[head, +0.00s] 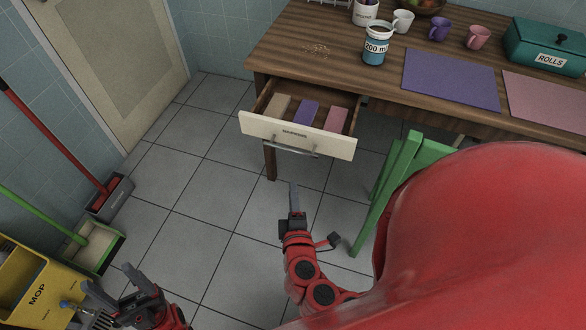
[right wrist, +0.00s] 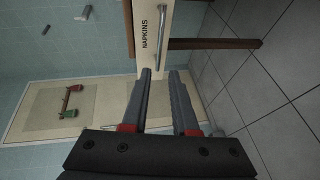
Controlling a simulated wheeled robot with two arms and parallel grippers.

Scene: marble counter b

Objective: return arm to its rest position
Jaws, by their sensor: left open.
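My right gripper (head: 293,188) hangs in front of the open drawer, below its front panel and apart from it. In the right wrist view its two fingers (right wrist: 160,73) stand apart with nothing between them. My left gripper (head: 106,277) is at the lower left, low over the floor, with its fingers apart and empty. The drawer (head: 262,127) labelled NAPKINS is pulled out of the table. It holds beige, purple and pink napkins side by side. Its front and handle (right wrist: 161,38) also show in the right wrist view.
The wooden table (head: 330,22) carries a labelled jar (head: 376,48), mugs, mats and a teal ROLLS box (head: 545,45). A green chair (head: 400,165) stands right of my right arm. A dustpan (head: 95,247) and yellow mop bucket (head: 30,285) stand at left. Tiled floor between is clear.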

